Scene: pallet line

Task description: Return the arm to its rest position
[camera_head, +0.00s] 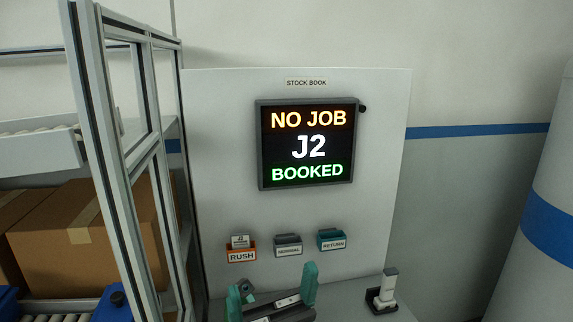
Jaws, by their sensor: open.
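My gripper (272,282) shows at the bottom centre of the head view. Its two teal fingers stand wide apart, open, with nothing between them. It is in front of the lower part of the white stock book panel (230,180), below the labelled holders. The rest of my arm is below the picture's edge.
A screen (307,145) on the panel reads "NO JOB J2 BOOKED". Holders marked RUSH (242,257), NORMAL (288,250) and RETURN (333,244) sit below; RUSH holds a card. A stamp-like object (386,290) stands right. A metal frame (110,150) and cardboard box (95,240) are left.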

